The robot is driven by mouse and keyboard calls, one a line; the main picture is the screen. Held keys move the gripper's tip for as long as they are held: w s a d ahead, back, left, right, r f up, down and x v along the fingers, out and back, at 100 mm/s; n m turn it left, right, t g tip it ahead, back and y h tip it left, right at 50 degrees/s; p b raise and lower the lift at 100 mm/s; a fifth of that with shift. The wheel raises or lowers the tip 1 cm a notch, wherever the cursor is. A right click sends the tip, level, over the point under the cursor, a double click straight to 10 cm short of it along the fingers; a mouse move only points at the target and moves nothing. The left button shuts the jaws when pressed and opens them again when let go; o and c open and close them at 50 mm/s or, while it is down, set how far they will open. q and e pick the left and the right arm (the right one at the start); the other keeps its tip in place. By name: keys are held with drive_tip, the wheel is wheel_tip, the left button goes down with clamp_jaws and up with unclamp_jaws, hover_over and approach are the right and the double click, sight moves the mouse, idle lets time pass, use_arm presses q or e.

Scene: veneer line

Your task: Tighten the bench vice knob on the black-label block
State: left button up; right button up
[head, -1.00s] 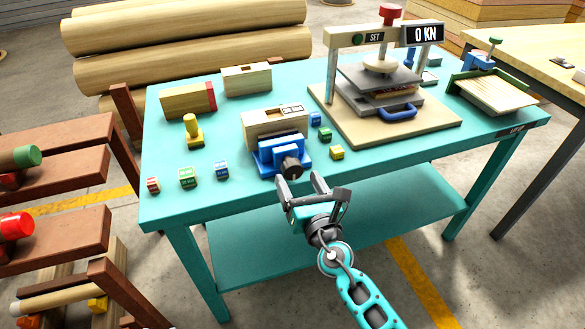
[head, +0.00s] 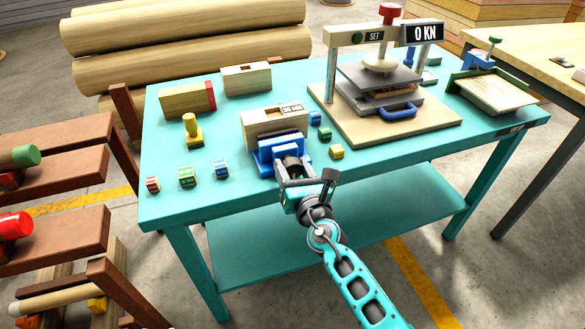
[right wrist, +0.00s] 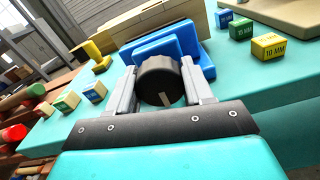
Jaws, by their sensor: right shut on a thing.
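The blue bench vice (head: 266,152) stands at the front edge of the teal table, against a pale wooden block (head: 272,126). The block's top has a small label with dark marks, too small to read. The vice's dark round knob (right wrist: 160,82) faces the front and carries a pale mark pointing downward in the right wrist view. My right gripper (head: 295,168) is shut on the knob, with one finger at each side. In the head view the gripper partly hides the knob. My left gripper is not in view.
Small coloured cubes, including a yellow one (head: 337,152) and a green one (head: 187,176), lie on both sides of the vice. A press (head: 385,85) stands at the right. A yellow knobbed piece (head: 192,130) stands at the left.

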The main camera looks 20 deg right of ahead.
drive_tip(key=c, duration=0.5)
drive_tip(key=shift+o, duration=0.2)
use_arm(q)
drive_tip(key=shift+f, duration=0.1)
use_arm(e)
drive_tip(key=shift+m, duration=0.5)
drive_tip(key=m+b, duration=0.1)
drive_tip(key=m, duration=0.4)
drive_tip(key=shift+m+b, duration=0.45)
drive_tip(key=shift+m, duration=0.45)
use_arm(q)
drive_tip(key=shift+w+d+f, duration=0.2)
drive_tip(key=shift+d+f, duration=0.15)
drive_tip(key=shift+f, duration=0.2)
use_arm(e)
drive_tip(key=shift+m, duration=0.4)
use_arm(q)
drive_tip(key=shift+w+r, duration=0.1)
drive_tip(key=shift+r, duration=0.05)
use_arm(e)
drive_tip(key=shift+m, duration=0.3)
drive_tip(key=shift+d, duration=0.1)
